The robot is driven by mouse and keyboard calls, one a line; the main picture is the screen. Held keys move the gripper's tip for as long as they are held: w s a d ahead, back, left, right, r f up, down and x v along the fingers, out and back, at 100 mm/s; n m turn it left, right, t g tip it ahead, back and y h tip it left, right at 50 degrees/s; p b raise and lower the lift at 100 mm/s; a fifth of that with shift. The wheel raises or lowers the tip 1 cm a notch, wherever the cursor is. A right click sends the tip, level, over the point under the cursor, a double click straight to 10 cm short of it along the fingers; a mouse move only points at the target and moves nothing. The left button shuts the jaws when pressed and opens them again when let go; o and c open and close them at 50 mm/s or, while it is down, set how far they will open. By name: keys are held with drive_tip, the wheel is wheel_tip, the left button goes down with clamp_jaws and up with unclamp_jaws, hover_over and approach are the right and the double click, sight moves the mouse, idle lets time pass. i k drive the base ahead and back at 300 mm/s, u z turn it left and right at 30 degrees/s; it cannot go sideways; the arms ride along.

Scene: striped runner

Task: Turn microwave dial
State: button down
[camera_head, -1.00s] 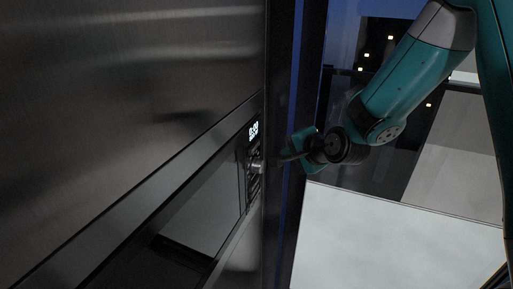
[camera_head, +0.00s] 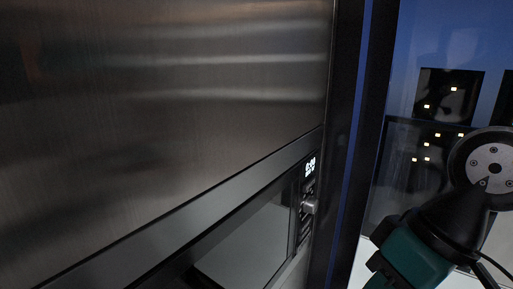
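The microwave (camera_head: 243,239) is built into a metal front and shows at a steep angle. Its dark control strip carries a small lit display (camera_head: 310,167). Below the display, a short silver dial (camera_head: 310,205) sticks out. My arm is at the lower right, well to the right of the dial and apart from it. My gripper's fingertips are not visible in this view. Nothing of mine touches the dial.
A brushed metal panel (camera_head: 160,90) fills the upper left. A dark vertical edge with a blue strip (camera_head: 352,140) stands just right of the microwave. Beyond it is a window with small lights (camera_head: 427,145). A pale surface shows at the bottom.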

sight(311, 204)
drive_tip(key=z, duration=0.05)
drive_tip(key=k, duration=0.5)
drive_tip(key=z, duration=0.85)
drive_tip(key=i, duration=0.85)
drive_tip(key=u, duration=2.2)
